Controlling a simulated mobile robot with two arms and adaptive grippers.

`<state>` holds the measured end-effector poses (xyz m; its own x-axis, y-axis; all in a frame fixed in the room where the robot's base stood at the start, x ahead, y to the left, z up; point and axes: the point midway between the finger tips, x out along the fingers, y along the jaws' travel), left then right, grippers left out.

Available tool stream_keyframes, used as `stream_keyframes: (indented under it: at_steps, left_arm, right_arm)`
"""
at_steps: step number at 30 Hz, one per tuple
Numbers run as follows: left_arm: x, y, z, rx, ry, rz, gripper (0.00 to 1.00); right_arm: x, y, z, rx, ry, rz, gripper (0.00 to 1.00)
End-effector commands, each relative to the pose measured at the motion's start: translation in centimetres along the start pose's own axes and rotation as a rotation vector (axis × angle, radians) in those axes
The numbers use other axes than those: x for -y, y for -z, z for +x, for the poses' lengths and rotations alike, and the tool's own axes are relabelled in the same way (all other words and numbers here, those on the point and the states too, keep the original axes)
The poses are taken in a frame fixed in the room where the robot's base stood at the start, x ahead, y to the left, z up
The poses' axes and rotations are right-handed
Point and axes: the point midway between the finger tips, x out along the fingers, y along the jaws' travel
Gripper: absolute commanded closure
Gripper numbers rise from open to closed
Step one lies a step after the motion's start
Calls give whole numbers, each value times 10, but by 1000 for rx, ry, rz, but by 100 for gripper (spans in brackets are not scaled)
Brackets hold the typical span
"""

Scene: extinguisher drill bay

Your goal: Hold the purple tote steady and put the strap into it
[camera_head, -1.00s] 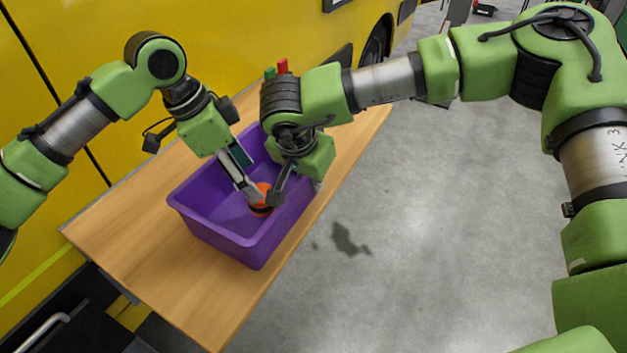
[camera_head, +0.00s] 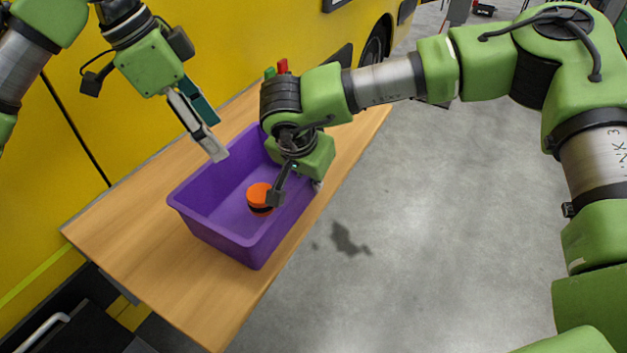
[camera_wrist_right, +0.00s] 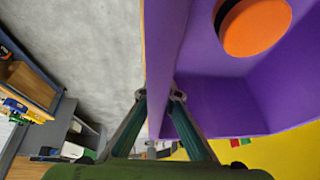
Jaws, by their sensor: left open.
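The purple tote (camera_head: 217,236) stands on the wooden table and also fills much of the right wrist view (camera_wrist_right: 225,98). The strap (camera_head: 259,192), an orange roll with a black band, lies inside on the tote's floor; its round orange face shows in the right wrist view (camera_wrist_right: 256,27). My left gripper (camera_head: 213,140) is open and empty, raised above the tote's far left side, apart from the strap. My right gripper (camera_head: 315,182) is at the tote's right wall. In the right wrist view its fingers (camera_wrist_right: 160,98) sit one on each side of that wall, closed on it.
The wooden table (camera_head: 145,249) is bare to the left of and in front of the tote. A yellow vehicle (camera_head: 225,38) stands right behind the table. Open grey floor (camera_head: 430,230) lies to the right. A small green and a red item show behind my right wrist.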

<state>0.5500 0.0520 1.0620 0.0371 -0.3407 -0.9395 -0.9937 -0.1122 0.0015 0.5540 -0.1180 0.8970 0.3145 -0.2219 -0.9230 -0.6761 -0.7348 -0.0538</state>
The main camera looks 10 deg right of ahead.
Motion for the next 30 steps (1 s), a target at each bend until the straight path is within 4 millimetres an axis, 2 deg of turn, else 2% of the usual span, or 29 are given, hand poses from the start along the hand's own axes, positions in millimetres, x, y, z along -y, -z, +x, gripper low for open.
stream_keyframes:
  at_steps: [5, 8, 20, 23, 30]
  left_arm:
    - [0, 0, 0, 0, 0, 0, 41]
    - [0, 0, 0, 0, 0, 0, 41]
    - [0, 0, 0, 0, 0, 0, 41]
    - [0, 0, 0, 0, 0, 0, 41]
    - [0, 0, 0, 0, 0, 0, 41]
  right_arm:
    - [0, 0, -1, -1, 1, 0, 100]
    - [0, 0, -1, -1, 1, 0, 76]
    - [0, 0, -4, -1, 1, 0, 76]
    - [1, 0, -15, -1, 3, 0, 76]
    - [1, 1, -65, -2, 5, 0, 76]
